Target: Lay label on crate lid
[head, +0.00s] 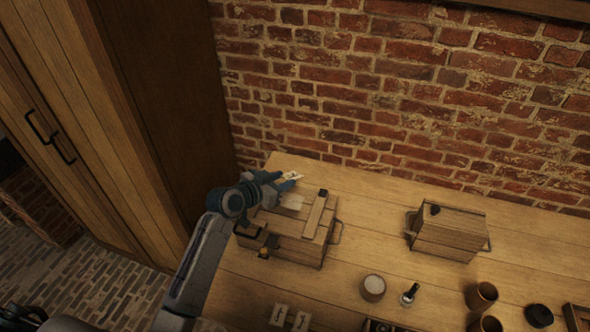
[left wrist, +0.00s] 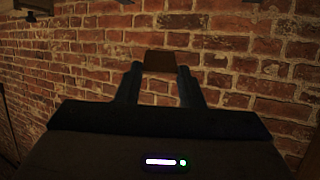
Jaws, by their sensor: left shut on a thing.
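My left gripper (head: 284,180) is shut on a small pale label (head: 292,175) with a dark mark, held above the far left part of a wooden crate (head: 295,248). In the left wrist view the label (left wrist: 160,61) is a dark brown piece between the fingertips. The crate lid (head: 300,226) carries a pale rectangle (head: 292,201) and a raised wooden strip (head: 318,213). The label looks apart from the lid, but the height gap is hard to judge. The gripper and forearm hide the lid's left corner. My right gripper is not in view.
A second wooden crate (head: 448,236) with side handles stands to the right. Two pale cards (head: 279,315) lie at the front edge. A cream-topped jar (head: 373,287), a small dark bottle (head: 409,294) and brown cups (head: 481,296) stand at front right. A brick wall (head: 400,90) closes the back.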

